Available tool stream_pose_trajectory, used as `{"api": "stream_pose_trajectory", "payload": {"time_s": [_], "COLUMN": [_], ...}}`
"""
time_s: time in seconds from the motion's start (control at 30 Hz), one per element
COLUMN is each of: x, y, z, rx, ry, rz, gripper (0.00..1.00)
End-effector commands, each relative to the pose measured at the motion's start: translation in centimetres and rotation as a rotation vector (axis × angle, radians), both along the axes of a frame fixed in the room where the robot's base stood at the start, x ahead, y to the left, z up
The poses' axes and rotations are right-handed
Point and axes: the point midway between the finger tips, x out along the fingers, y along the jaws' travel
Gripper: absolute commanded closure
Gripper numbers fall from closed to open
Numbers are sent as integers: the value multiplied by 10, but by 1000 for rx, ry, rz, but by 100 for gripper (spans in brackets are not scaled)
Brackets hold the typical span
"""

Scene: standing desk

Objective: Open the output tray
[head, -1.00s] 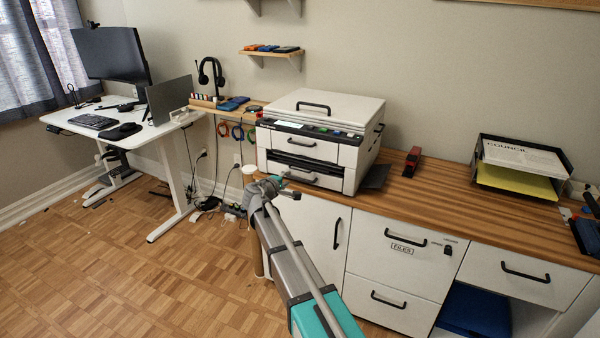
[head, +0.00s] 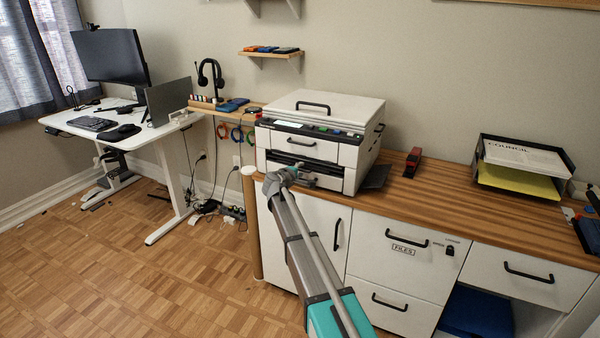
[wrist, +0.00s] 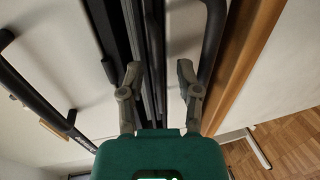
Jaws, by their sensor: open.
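The white printer (head: 318,140) stands on the wooden counter. Its front has an upper panel with a black handle (head: 300,141), a dark slot (head: 291,160) that looks like the output tray opening, and a lower panel with a handle partly hidden by my gripper. My gripper (head: 291,170) is in front of the slot and lower panel. In the wrist view, turned sideways, my gripper (wrist: 158,75) is open, its fingers on either side of the dark slot bars (wrist: 152,50). The lower handle (wrist: 212,45) is close beside the right finger. I cannot tell whether anything touches.
The wooden counter (head: 440,195) has a paper tray (head: 518,178) at right and a red stapler (head: 412,160) beside the printer. Cabinet drawers with black handles (head: 403,238) are below. A white desk (head: 130,138) stands at left.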

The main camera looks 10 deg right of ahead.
Motion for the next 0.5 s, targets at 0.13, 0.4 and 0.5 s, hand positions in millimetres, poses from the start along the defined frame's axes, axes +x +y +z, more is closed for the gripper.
{"api": "stream_pose_trajectory", "payload": {"time_s": [0.13,0.4,0.5], "x": [0,0,0], "y": [0,0,0], "z": [0,0,0], "rx": [0,0,0], "ry": [0,0,0], "rz": [0,0,0], "gripper": [56,86,100]}}
